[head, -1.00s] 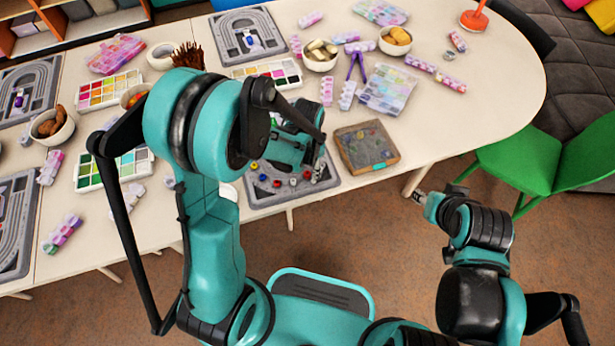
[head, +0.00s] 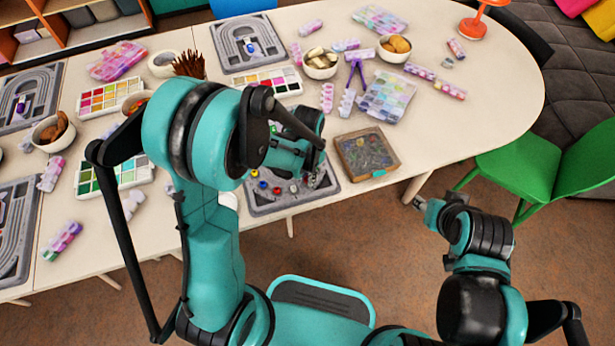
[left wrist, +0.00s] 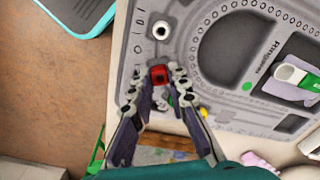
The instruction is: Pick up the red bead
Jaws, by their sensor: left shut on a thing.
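The red bead (left wrist: 159,75) sits between the fingertips of my left gripper (left wrist: 160,78) in the left wrist view. The gripper is shut on it, over or close to the grey bead board (left wrist: 205,18); I cannot tell the height. In the head view my left arm hides part of the same board (head: 265,207), and the left fingertips are hard to make out. A small red bead shows on that board near a blue bead (head: 263,186); I cannot tell whether it is the held one. My right gripper (head: 420,203) is off the table's front edge; its jaws are too small to judge.
A shallow box of beads (head: 345,160) stands right of the board. Paint sets, bowls (head: 320,73) and bead cases (head: 388,110) crowd the table. A green chair (head: 520,165) stands at the right.

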